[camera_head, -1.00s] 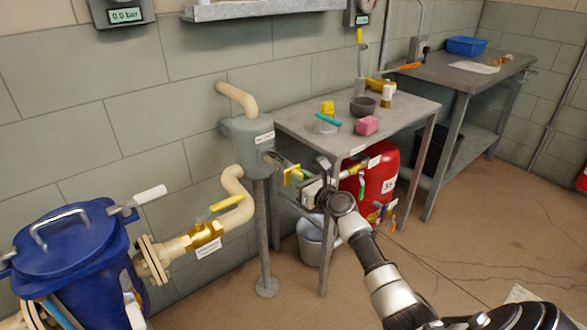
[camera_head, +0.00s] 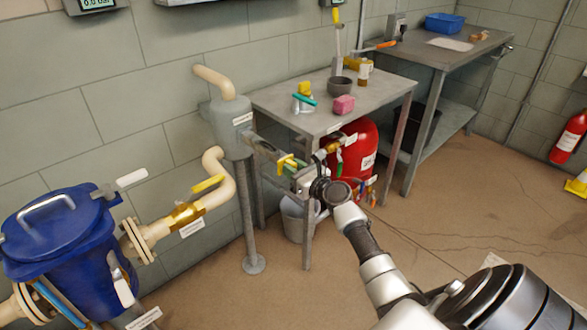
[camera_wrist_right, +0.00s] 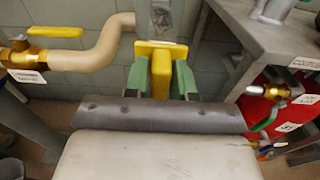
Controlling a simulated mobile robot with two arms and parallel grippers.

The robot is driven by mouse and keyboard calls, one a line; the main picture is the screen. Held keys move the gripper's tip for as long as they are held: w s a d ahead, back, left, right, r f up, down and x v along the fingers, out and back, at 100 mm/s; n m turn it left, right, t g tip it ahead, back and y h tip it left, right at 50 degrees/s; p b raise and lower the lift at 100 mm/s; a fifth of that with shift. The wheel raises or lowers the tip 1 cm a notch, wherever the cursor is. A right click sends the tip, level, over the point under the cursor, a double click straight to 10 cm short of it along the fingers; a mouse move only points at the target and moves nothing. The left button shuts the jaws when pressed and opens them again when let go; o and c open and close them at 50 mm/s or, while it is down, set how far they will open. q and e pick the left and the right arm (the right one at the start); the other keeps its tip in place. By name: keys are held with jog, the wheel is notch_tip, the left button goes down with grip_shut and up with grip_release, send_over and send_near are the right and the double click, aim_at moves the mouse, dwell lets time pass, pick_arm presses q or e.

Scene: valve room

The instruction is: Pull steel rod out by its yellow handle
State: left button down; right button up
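The yellow handle (camera_head: 287,163) is at the end of the grey steel rod (camera_head: 262,147), which sticks out of the grey housing (camera_head: 228,125) on its floor stand. My right gripper (camera_head: 298,172) is at the handle. In the right wrist view, the green finger pads of the gripper (camera_wrist_right: 161,78) press on both sides of the yellow handle's stem; its wider yellow plate (camera_wrist_right: 161,47) lies just beyond the pads. Grey metal shows behind that plate. My left gripper is not in view.
A metal table (camera_head: 375,98) with small items stands right behind my gripper. A red tank (camera_head: 357,150) and a bucket (camera_head: 295,215) are below it. A cream pipe with a yellow valve lever (camera_head: 208,184) and a blue vessel (camera_head: 62,245) are left. Floor is open at right.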

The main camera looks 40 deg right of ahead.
jog(key=o, duration=0.3)
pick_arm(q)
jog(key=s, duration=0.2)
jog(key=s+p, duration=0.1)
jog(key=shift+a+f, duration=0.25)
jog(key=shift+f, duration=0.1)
pick_arm(e)
jog(key=s, duration=0.7)
jog(key=s+d, duration=0.1)
jog(key=s, duration=0.2)
jog(key=shift+s, duration=0.4)
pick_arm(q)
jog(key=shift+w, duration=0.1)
pick_arm(e)
jog(key=shift+a+f, duration=0.1)
